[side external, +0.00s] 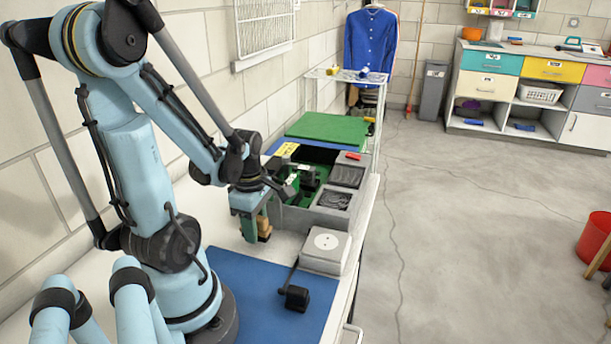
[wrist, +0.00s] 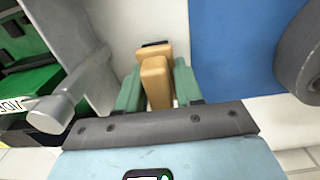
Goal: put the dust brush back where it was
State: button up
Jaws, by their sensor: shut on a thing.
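My gripper (side external: 258,230) points down over the white worktop, in front of the grey divided box. Its green fingers are shut on the dust brush (side external: 265,226), a tan wooden piece with a dark end. In the wrist view the brush (wrist: 155,78) sits between the two fingers, and its dark edge shows at the far end. I cannot tell whether the brush touches the worktop.
The grey box (side external: 297,218) holds green and dark items. A light grey unit (side external: 325,250) and a black block (side external: 293,298) with a rod stand nearby. A blue mat (side external: 240,285) lies in front; bare worktop (wrist: 215,105) shows beside the brush.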

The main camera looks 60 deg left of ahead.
jog(key=shift+f, duration=1)
jog(key=o, duration=1)
jog(key=shift+f, duration=0.15)
jog(key=shift+d+r, duration=0.1)
jog(key=shift+r, duration=6)
jog(key=w+d+r+m+t, duration=0.1)
jog(key=w+d+m+t, duration=0.2)
jog(key=m, duration=1)
jog(key=w+d+m+t, duration=0.4)
jog(key=w+d+m, duration=0.5)
jog(key=d+m, duration=0.3)
jog(key=shift+d+r+m, duration=0.25)
jog(key=shift+r+m, duration=0.1)
jog(key=shift+m, duration=0.65)
